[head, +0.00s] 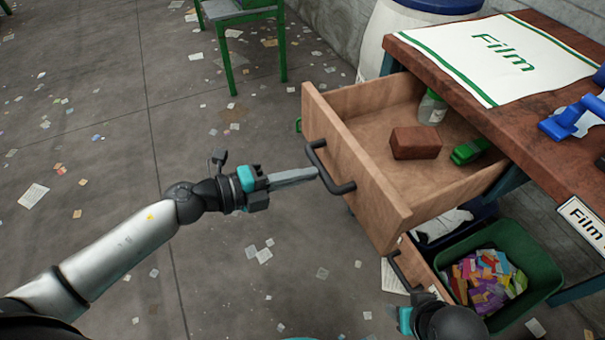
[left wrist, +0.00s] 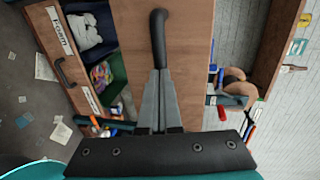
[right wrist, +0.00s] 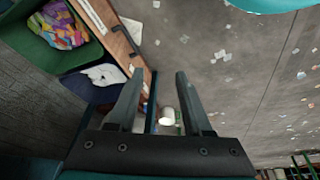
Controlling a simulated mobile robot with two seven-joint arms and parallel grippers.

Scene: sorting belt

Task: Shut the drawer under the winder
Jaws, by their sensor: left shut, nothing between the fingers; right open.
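The wooden drawer (head: 365,195) is pulled well out from under the brown tabletop. Its dark bar handle (head: 330,170) is on the front panel; the handle also shows in the left wrist view (left wrist: 158,35). A brown block (head: 415,143), a clear jar (head: 432,108) and a green object (head: 468,151) lie inside. My left gripper (head: 312,174) is shut and empty, its fingertips at the handle; whether they touch it I cannot tell. My right gripper (right wrist: 158,85) is open and empty, low near the bins; in the head view only part shows at the bottom edge.
The tabletop (head: 430,50) carries a white Film sheet (head: 505,55) and a blue device (head: 578,115). Below the drawer are a green bin (head: 535,262) of coloured scraps and a dark bin with white material. A green-legged stand (head: 225,60) is behind. Open littered floor lies left.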

